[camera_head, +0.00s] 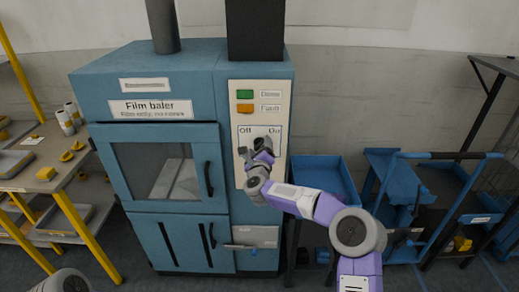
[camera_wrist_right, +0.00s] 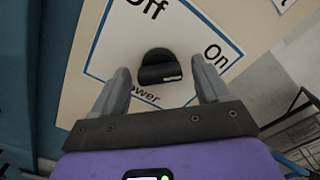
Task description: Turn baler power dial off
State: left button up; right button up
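The film baler (camera_head: 151,84) is a blue cabinet with a cream control panel (camera_head: 273,113) on its right front. The black power dial (camera_wrist_right: 160,68) sits in a blue-outlined square with the words Off, On and Power. My right gripper (camera_wrist_right: 163,82) is open, with one finger on each side of the dial; I cannot tell whether they touch it. In the head view my right gripper (camera_head: 257,147) is at the panel and hides most of the dial. My left gripper is not in view; only a piece of my left arm shows at the bottom left.
Green (camera_head: 245,94) and orange (camera_head: 245,108) indicators sit above the dial. A wooden bench (camera_head: 40,170) with yellow legs and small yellow parts stands at the left. Blue carts (camera_head: 325,175) and a dark rack stand at the right.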

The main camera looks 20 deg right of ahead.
jog(key=c, duration=1)
jog(key=shift+o, duration=0.2)
jog(key=shift+n, duration=0.3)
jog(key=n, duration=0.8)
jog(key=shift+r, duration=0.1)
jog(key=n+p, duration=0.1)
jog(key=n, duration=0.3)
jog(key=shift+n, duration=0.3)
jog(key=n+p, duration=0.1)
jog(key=n, duration=0.3)
jog(key=shift+n+p, duration=0.3)
jog(key=shift+p, duration=0.1)
jog(key=o, duration=1)
